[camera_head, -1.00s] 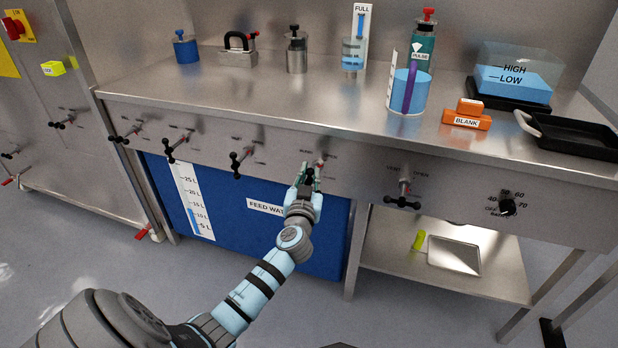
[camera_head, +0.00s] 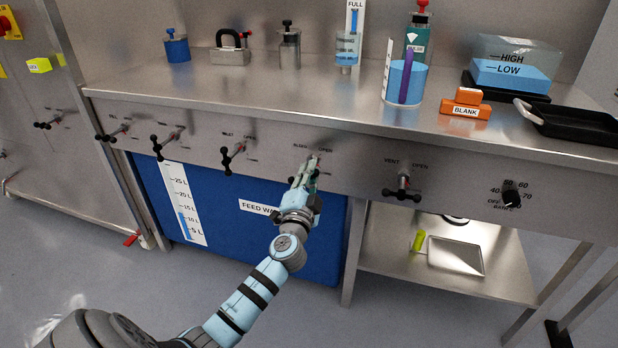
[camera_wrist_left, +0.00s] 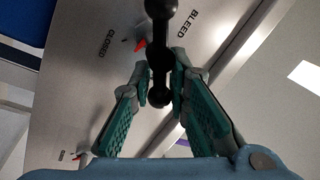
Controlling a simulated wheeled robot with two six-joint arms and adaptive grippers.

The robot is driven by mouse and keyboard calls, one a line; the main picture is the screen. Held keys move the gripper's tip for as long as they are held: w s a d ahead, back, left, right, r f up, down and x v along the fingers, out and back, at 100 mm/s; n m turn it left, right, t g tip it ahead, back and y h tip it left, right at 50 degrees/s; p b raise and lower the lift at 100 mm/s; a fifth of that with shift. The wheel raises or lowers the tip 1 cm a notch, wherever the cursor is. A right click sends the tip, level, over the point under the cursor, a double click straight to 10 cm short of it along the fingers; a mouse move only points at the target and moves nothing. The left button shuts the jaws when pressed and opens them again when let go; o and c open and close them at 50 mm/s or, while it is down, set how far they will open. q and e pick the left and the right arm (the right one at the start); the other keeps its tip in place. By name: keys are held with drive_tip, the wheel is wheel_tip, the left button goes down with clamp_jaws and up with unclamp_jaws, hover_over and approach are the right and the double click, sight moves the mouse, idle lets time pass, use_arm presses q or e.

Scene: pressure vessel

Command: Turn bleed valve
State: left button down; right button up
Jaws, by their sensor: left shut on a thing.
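The bleed valve's black T-shaped handle with ball ends (camera_wrist_left: 160,62) fills the upper middle of the left wrist view. A small red pointer (camera_wrist_left: 140,45) sits beside its stem on the steel panel, between the words CLOSED and BLEED. My left gripper (camera_wrist_left: 160,82) has its two green-padded fingers on either side of the handle's lower arm and is shut on it. In the head view my left gripper (camera_head: 306,168) is against the counter's front panel under the BLEED label, hiding most of that valve. My right gripper is not in view.
Similar black-handled valves stick out to the left (camera_head: 232,152) and to the right (camera_head: 403,187) of the gripper. A dial knob (camera_head: 511,198) is farther right. The blue feed-water tank (camera_head: 258,236) stands below. Bottles and trays occupy the counter (camera_head: 250,95) above.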

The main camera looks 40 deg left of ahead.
use_arm(q)
drive_tip(key=m, duration=0.2)
drive_tip(key=m+b, duration=0.1)
drive_tip(key=m, duration=0.1)
drive_tip(key=shift+d+f+t+h, duration=0.15)
drive_tip(key=shift+f+t+h, duration=0.25)
drive_tip(key=shift+f+m+h, duration=0.15)
drive_tip(key=shift+m+h, duration=0.1)
drive_tip(key=shift+m, duration=0.65)
drive_tip(key=shift+f+m+h, duration=0.1)
drive_tip(key=shift+m+h, duration=0.15)
drive_tip(key=shift+m, duration=0.65)
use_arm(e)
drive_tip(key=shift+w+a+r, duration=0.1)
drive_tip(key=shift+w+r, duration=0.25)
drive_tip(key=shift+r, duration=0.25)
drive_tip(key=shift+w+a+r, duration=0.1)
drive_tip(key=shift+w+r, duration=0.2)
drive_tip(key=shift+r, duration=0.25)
use_arm(q)
drive_tip(key=shift+d, duration=0.1)
drive_tip(key=c, duration=1.7)
unclamp_jaws()
drive_tip(key=shift+w, duration=0.1)
drive_tip(key=shift+o, duration=0.2)
drive_tip(key=v, duration=1.2)
drive_tip(key=shift+f, duration=0.2)
